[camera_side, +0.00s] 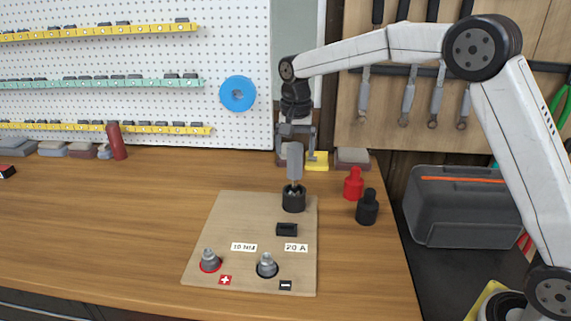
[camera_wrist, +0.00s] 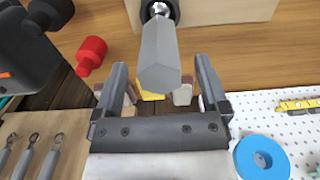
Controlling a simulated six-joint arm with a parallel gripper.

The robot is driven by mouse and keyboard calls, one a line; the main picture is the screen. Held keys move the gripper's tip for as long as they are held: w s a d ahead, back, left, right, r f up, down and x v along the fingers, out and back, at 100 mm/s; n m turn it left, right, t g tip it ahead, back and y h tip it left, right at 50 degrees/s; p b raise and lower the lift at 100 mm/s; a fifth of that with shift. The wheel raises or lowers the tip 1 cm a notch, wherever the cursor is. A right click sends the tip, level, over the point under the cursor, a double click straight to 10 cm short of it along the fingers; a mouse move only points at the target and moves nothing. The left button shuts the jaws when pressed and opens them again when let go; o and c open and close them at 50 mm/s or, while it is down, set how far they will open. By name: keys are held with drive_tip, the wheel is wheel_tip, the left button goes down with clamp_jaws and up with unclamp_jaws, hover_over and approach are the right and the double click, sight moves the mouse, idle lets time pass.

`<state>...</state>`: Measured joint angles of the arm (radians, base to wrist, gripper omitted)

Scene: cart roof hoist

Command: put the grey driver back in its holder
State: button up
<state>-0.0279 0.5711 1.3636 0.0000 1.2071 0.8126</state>
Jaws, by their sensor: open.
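The grey driver (camera_side: 295,162) stands upright, its shaft going down into the black round holder (camera_side: 294,199) at the back of the wooden board. My gripper (camera_side: 297,151) is open at the upper end of the driver's handle. In the wrist view, the grey handle (camera_wrist: 160,58) lies between the two spread fingers of my gripper (camera_wrist: 159,72), with a gap on each side. The holder (camera_wrist: 158,12) shows at the top edge there. How deep the shaft sits is hidden inside the holder.
The wooden board (camera_side: 210,225) carries two metal terminals and a small black block. A red cap (camera_side: 353,184) and a black cap (camera_side: 367,207) stand to its right. A grey toolbox (camera_side: 462,207) is farther right. The table's left side is mostly clear.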

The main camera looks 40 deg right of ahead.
drive_tip(key=shift+r, duration=2)
drive_tip(key=shift+s, duration=0.1)
drive_tip(key=shift+s+a+f+n+t, duration=0.2)
drive_tip(key=shift+s+f+n, duration=0.15)
drive_tip(key=shift+s, duration=0.1)
drive_tip(key=shift+s+a+f+n+t, duration=0.15)
drive_tip(key=shift+s+f+n+t, duration=0.1)
drive_tip(key=shift+s+n, duration=0.15)
drive_tip(key=s+f+n, duration=0.2)
drive_tip(key=s+f, duration=0.2)
drive_tip(key=s, duration=0.3)
drive_tip(key=s+d+f+n+t, duration=0.1)
drive_tip(key=s+f+n, duration=0.2)
drive_tip(key=s+f, duration=0.2)
drive_tip(key=s+d+f+n, duration=0.1)
drive_tip(key=s+f, duration=0.3)
drive_tip(key=s, duration=0.6)
drive_tip(key=shift+s+d+f+n+t, duration=0.1)
drive_tip(key=shift+s+f+n+t, duration=0.2)
drive_tip(key=shift+n, duration=0.45)
drive_tip(key=shift+r, duration=0.1)
